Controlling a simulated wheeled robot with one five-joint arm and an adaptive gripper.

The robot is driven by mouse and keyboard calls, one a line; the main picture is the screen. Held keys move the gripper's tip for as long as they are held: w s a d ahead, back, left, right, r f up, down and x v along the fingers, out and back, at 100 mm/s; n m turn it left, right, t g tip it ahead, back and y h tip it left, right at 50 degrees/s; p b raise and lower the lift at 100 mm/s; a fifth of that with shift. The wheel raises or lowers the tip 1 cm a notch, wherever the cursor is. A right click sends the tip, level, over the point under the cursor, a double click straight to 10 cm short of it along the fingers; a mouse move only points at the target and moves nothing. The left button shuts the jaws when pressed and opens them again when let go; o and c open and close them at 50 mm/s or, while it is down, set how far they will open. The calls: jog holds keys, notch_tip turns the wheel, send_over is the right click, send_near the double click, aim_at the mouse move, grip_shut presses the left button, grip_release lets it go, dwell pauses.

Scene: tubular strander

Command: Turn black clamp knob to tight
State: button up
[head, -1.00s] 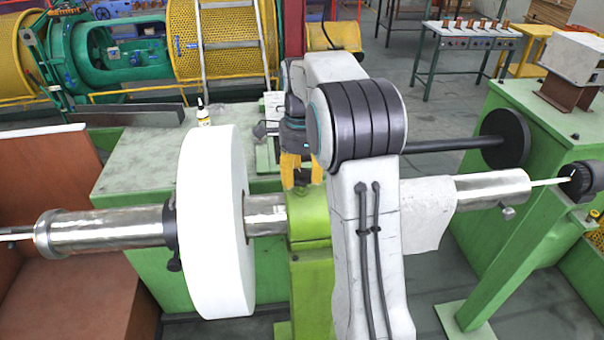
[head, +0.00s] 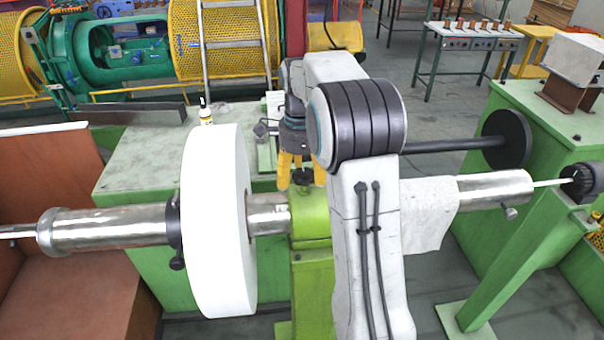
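The black clamp knob (head: 303,178) sits on top of the light green clamp (head: 311,215) around the metal shaft (head: 268,214). My gripper (head: 301,184) points down at it from above, with yellow fingers. The fingers are spread, one on each side of the knob, with a visible gap between them. The tips seem level with the knob or slightly above; contact is hard to tell. My arm hides the clamp's right side and part of the shaft. Another small black knob (head: 177,263) hangs under the collar left of the white roll.
The large white roll (head: 217,222) stands on the shaft, close left of the clamp. A white cloth (head: 428,214) hangs over the shaft to the right of my arm. A small bottle (head: 205,112) stands on the green bench (head: 140,160) behind.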

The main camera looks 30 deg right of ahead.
aim_at(302, 174)
jog(key=shift+o, duration=0.6)
jog(key=shift+d+r, duration=0.1)
jog(key=shift+d, duration=0.1)
notch_tip(302, 174, up, 12)
dwell(0.3)
jog(key=shift+s, duration=0.1)
dwell(0.4)
